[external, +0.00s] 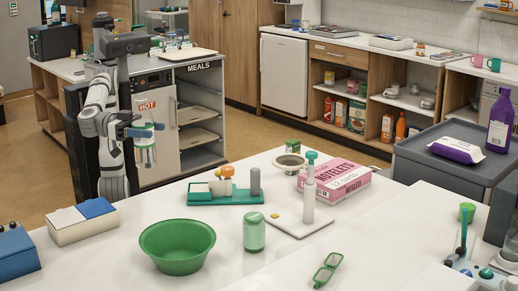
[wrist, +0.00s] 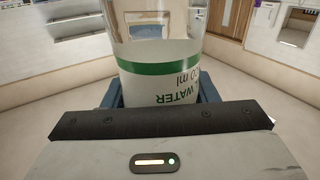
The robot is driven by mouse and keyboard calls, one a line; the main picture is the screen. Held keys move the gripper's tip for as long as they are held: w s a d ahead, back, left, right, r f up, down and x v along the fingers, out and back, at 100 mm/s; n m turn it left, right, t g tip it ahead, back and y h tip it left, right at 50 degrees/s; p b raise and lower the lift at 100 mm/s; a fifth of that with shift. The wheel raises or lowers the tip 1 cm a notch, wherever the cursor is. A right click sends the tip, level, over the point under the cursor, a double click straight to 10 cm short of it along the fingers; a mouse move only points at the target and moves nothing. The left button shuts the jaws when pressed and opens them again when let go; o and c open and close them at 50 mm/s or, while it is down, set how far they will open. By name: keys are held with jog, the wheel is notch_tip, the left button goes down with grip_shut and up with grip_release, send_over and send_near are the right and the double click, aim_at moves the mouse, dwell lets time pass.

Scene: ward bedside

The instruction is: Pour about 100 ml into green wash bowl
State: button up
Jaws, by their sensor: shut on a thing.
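The green wash bowl (external: 177,247) stands on the white table at the front left and looks empty. My gripper (external: 145,133) is at the left, behind the table and well apart from the bowl. It is shut on a clear container with a green band (external: 145,155). In the wrist view this container (wrist: 158,70) carries a white label reading WATER, with the letters upside down. Blue jaw parts show on both sides of it. I cannot tell the water level inside.
A green-tinted jar (external: 254,232) stands right of the bowl. A teal holder (external: 225,196) with small items is behind it. A white and blue box (external: 82,220) is to the left.

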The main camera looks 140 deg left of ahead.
jog(key=w+a+f+b, duration=0.1)
jog(key=w+f+b, duration=0.3)
jog(key=w+b, duration=0.4)
jog(key=w+a+f+b, duration=0.1)
jog(key=w+f+b, duration=0.3)
jog(key=w+b, duration=0.4)
jog(key=shift+f, duration=0.2)
jog(key=shift+m, duration=0.5)
